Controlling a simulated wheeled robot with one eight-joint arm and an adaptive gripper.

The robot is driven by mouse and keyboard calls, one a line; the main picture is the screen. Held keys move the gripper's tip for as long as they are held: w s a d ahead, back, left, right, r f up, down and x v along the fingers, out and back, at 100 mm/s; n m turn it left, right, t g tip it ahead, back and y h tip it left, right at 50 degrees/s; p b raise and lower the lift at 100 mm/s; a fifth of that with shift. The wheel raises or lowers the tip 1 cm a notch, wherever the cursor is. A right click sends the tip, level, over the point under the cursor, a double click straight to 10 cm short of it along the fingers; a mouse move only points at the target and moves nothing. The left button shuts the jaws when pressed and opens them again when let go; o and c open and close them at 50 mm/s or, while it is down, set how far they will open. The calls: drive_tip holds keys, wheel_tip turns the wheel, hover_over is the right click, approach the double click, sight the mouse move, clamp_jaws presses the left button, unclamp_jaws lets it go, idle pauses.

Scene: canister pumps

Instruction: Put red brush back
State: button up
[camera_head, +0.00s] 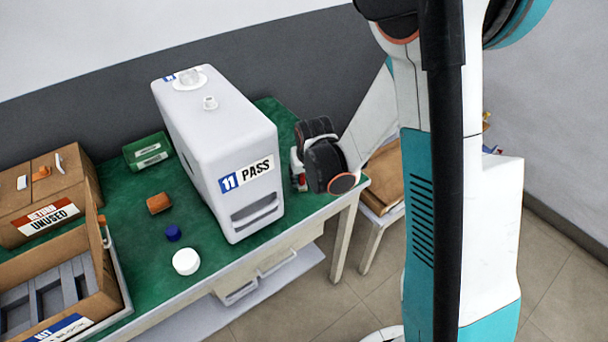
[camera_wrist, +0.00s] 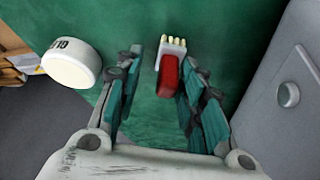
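The red brush (camera_wrist: 168,75) has a red handle and pale bristles and is over the green tabletop in the wrist view. My gripper (camera_wrist: 167,60) is open around it. The brush lies close to the right finger, with a clear gap to the left finger. I cannot tell whether it touches the right finger. In the head view my gripper (camera_head: 299,176) is low at the table's right end, beside the white canister (camera_head: 215,125) marked "11 PASS". A small red and white patch shows there, but the dark gripper hides most of the spot.
In the wrist view a white round container (camera_wrist: 72,63) stands left of my fingers and a grey body (camera_wrist: 285,95) is close on the right. In the head view a white cap (camera_head: 186,262), a blue cap (camera_head: 173,232), an orange block (camera_head: 159,203), a green box (camera_head: 147,152) and cardboard boxes (camera_head: 60,185) are left of the canister.

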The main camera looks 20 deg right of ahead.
drive_tip(key=s+r+p, duration=0.1)
drive_tip(key=s+r, duration=0.3)
drive_tip(key=r, duration=0.4)
drive_tip(key=s+r+t+p, duration=0.1)
drive_tip(key=s+r+p, duration=0.1)
drive_tip(key=s+r, duration=0.4)
drive_tip(key=s+r+p, duration=0.1)
drive_tip(key=s+r, duration=0.2)
drive_tip(key=r, duration=0.6)
drive_tip(key=s+r+n+t, duration=0.1)
drive_tip(key=s+r, duration=0.3)
drive_tip(key=s, duration=0.6)
drive_tip(key=shift+t, duration=0.3)
